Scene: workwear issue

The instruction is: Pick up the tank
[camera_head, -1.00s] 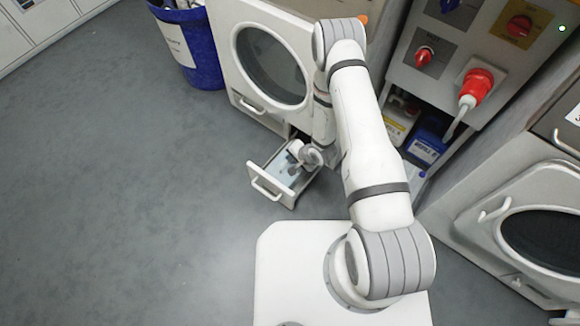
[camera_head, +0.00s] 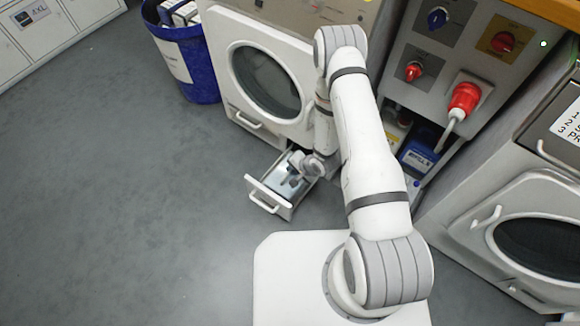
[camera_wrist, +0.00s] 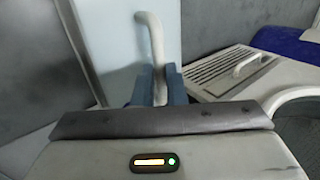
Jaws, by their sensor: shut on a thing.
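The tank (camera_head: 288,188) is a pale blue-grey thing inside the pulled-out white drawer (camera_head: 271,203) under the left machine, partly hidden by my arm. In the wrist view the tank shows as a pale blue surface (camera_wrist: 112,40) with a raised white bar handle (camera_wrist: 152,38). My gripper (camera_head: 295,175) is down at the drawer. In the wrist view its two blue-grey fingers (camera_wrist: 160,85) are shut on the white handle, one on each side. Whether the tank is lifted off the drawer floor cannot be told.
The machine with a round door (camera_head: 265,82) stands behind the drawer. A blue bin (camera_head: 190,65) is at the upper left. A blue canister (camera_head: 419,156) sits below the switch panel (camera_head: 455,50). Another machine (camera_head: 530,225) is at right. The grey floor at left is clear.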

